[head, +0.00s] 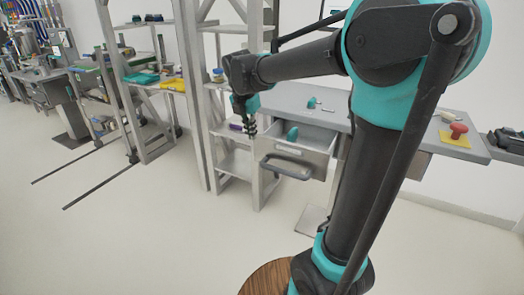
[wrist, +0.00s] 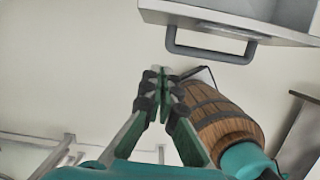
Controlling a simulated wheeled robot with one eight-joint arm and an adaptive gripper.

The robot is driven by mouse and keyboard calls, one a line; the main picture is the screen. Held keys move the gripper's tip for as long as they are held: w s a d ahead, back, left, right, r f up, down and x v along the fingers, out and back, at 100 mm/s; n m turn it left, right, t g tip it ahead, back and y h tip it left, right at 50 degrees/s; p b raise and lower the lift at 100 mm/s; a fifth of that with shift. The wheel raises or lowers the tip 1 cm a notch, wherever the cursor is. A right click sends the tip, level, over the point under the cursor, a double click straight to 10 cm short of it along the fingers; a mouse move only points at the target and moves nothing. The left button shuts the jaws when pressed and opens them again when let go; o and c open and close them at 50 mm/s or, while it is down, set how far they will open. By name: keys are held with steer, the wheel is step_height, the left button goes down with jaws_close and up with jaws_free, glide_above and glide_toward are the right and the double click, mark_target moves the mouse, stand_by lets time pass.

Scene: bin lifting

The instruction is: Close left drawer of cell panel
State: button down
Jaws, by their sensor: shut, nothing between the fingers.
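The left drawer (head: 280,150) of the grey cell panel (head: 335,117) stands pulled out, with a dark bar handle (head: 287,171) on its front. A small teal object (head: 293,133) shows inside it. In the wrist view the drawer front (wrist: 240,16) and its handle (wrist: 210,52) are at the top. My gripper (head: 250,131) is shut and empty, left of the drawer in the head view. In the wrist view its fingertips (wrist: 164,76) are together, below the handle and apart from it.
A metal shelf rack (head: 208,110) stands close left of the drawer. On the panel top lie small items, including a red knob on a yellow plate (head: 455,138). Another shelf with trays (head: 145,80) is farther left. The floor (head: 150,235) in front is clear.

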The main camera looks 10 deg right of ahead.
mark_target(260, 147)
steer(key=shift+n, duration=0.4)
steer(key=x, duration=0.3)
steer(key=w+d+x, duration=0.1)
steer(key=x, duration=0.3)
steer(key=w+x, duration=0.1)
steer(key=x, duration=0.2)
steer(key=shift+d, duration=0.2)
steer(key=shift+w+d, duration=0.4)
steer(key=shift+w, duration=0.2)
steer(key=w+d, duration=0.3)
steer(key=w, duration=0.2)
steer(key=w+d, duration=0.7)
steer(key=w, duration=0.2)
steer(key=shift+w+d, duration=0.35)
steer(key=shift+w, duration=0.1)
